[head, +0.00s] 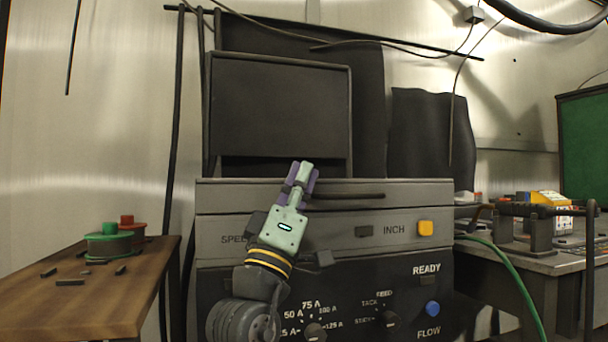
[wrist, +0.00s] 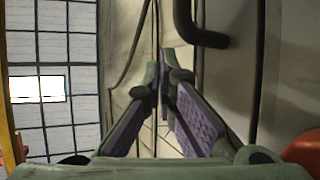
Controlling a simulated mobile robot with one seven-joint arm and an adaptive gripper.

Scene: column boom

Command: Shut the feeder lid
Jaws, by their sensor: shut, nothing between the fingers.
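A dark rectangular panel with a raised rim (head: 280,105) stands upright above the welding machine's top in the head view. It looks like the feeder lid, standing open. A dark bar handle (head: 350,196) runs along the front of the machine's grey upper section (head: 400,190); a dark bent bar, likely this handle, shows in the wrist view (wrist: 200,35). My gripper (head: 304,168) points upward in front of the machine, below the panel in the picture. Its purple-padded fingers meet at the tips in the wrist view (wrist: 165,52), with nothing held. Contact with the panel cannot be told.
The machine's front has dials, a yellow INCH button (head: 425,228) and a blue knob (head: 432,308). A wooden table (head: 100,295) with spools (head: 108,243) stands left. A cluttered bench (head: 540,262) stands right. Dark curtains (head: 425,130) and cables hang behind.

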